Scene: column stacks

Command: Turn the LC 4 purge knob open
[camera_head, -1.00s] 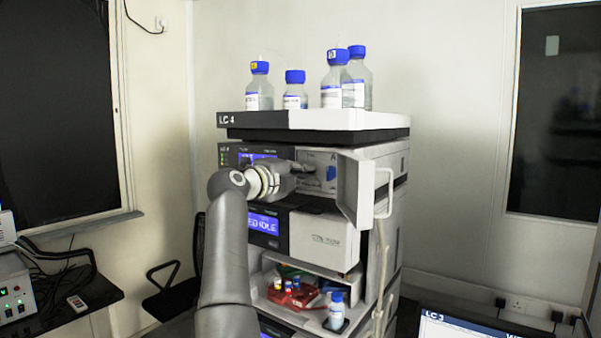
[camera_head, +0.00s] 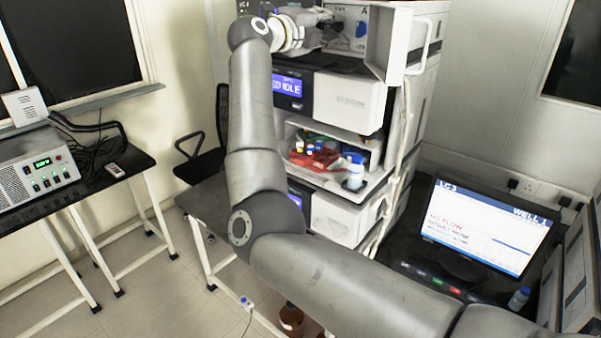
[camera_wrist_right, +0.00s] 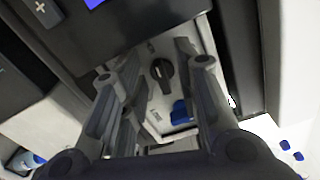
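The LC stack (camera_head: 350,100) stands in the middle of the head view, its top cut off by the frame. Its upper module has an open door (camera_head: 405,40) at the right and a pale front panel (camera_head: 345,44). In the right wrist view a dark round knob (camera_wrist_right: 162,70) with a raised grip bar sits on that panel. A blue part (camera_wrist_right: 180,112) is below it. My right gripper (camera_head: 332,27) is at the panel. In the wrist view its fingers (camera_wrist_right: 158,66) are spread either side of the knob, with nothing held; contact cannot be told. My left gripper is not in view.
The open door stands close to the right of my right gripper. Lower down, an open shelf holds a red tray (camera_head: 315,158) and a bottle (camera_head: 355,173). A monitor (camera_head: 483,228) stands at the right. A bench instrument (camera_head: 38,172) is at the left.

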